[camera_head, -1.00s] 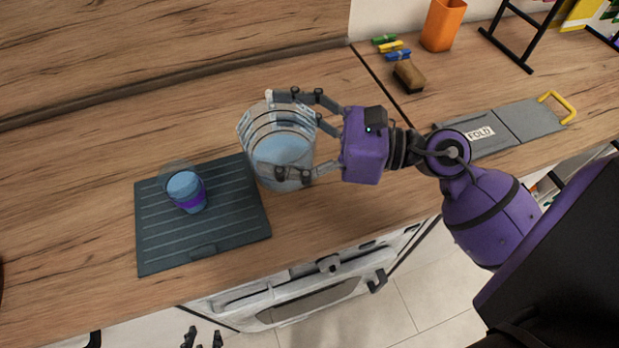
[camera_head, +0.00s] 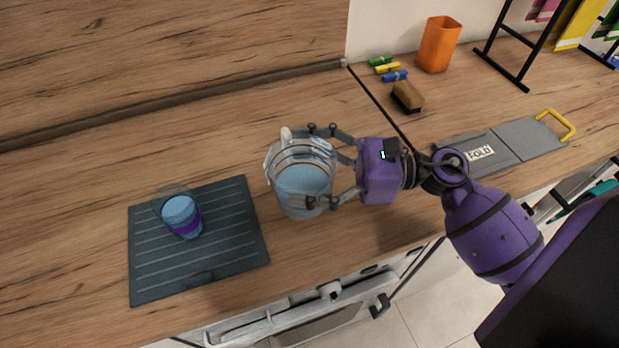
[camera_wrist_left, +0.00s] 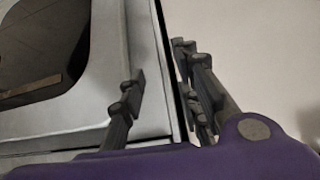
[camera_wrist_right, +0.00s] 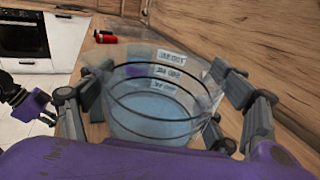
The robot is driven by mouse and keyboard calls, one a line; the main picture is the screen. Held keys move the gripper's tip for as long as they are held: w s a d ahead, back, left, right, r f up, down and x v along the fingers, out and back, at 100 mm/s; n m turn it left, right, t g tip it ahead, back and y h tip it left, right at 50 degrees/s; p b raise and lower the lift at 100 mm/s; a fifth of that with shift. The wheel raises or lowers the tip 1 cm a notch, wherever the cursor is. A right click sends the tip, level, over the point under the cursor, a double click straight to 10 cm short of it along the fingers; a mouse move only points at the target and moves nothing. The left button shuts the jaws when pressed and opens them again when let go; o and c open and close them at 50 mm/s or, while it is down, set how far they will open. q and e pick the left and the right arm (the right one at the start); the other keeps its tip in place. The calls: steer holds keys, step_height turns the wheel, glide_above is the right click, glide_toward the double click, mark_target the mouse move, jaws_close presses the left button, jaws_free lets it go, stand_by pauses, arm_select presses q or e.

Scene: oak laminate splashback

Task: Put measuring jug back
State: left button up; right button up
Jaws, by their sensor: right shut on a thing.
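The measuring jug (camera_head: 303,183) is clear, holds pale blue liquid and is roughly upright, right of the dark ribbed mat (camera_head: 148,279). My right gripper (camera_head: 312,166) is shut around it from the right, one finger on each side. I cannot tell whether its base touches the counter. In the right wrist view the jug (camera_wrist_right: 158,108) shows dark rings and white labels between the fingers. My left gripper (camera_wrist_left: 160,64) has its fingers apart with nothing between them, beside a pale grey cabinet or appliance front. It is outside the head view.
A glass with blue liquid and a purple band (camera_head: 182,216) stands on the mat. At the right lie a grey folding board (camera_head: 510,146), brown sponge (camera_head: 407,97), coloured clips (camera_head: 387,68) and orange cup (camera_head: 439,44). The counter (camera_head: 215,140) behind the mat is clear.

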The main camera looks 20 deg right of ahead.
mark_target(309, 182)
steer(key=shift+w+d+f, duration=0.25)
steer(key=shift+d+f, duration=0.1)
steer(key=shift+f, duration=0.1)
steer(key=shift+w+d+f, duration=0.25)
steer(key=shift+d+f, duration=0.05)
steer(key=shift+f, duration=0.15)
step_height(309, 182, down, 4)
steer(key=shift+w+d+r, duration=0.1)
steer(key=shift+d+r, duration=0.05)
steer(key=shift+r, duration=0.1)
steer(key=shift+f, duration=0.2)
steer(key=o, duration=1.5)
